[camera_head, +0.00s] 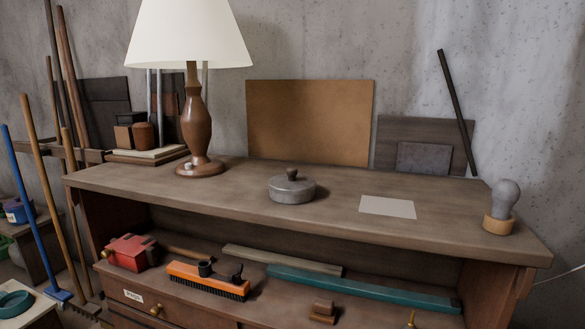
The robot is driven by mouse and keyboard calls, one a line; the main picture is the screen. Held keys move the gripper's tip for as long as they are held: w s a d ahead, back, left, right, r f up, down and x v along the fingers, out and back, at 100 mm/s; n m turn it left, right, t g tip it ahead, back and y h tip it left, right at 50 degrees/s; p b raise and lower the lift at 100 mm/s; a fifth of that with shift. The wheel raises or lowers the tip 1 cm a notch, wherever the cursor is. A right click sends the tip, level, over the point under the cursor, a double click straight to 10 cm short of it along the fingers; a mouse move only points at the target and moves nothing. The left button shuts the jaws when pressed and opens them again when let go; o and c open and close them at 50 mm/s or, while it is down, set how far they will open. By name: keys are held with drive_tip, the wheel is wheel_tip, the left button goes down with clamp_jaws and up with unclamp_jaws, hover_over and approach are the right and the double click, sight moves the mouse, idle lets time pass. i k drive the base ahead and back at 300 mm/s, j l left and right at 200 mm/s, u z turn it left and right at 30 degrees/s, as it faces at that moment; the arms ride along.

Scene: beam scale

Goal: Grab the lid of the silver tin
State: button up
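A round silver tin (291,193) stands on the wooden bench top, a little right of the middle of the view. The seam between lid and tin is hard to make out at this size. My gripper is not in view, and nothing touches the tin.
On the bench top (240,196), a tall lamp (196,115) stands left of the tin. A pale flat sheet (387,206) and a bulb in a wooden holder (502,205) are to the right. The shelf below holds a red box (131,251) and an orange brush (207,279). Room around the tin is clear.

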sight(291, 183)
drive_tip(key=i+j, duration=0.25)
drive_tip(key=j, duration=0.2)
drive_tip(key=i+j, duration=0.3)
drive_tip(key=i+j+z, duration=0.1)
drive_tip(key=i+j, duration=0.15)
drive_tip(key=j, duration=0.3)
drive_tip(key=i+j, duration=0.25)
drive_tip(key=j, duration=0.2)
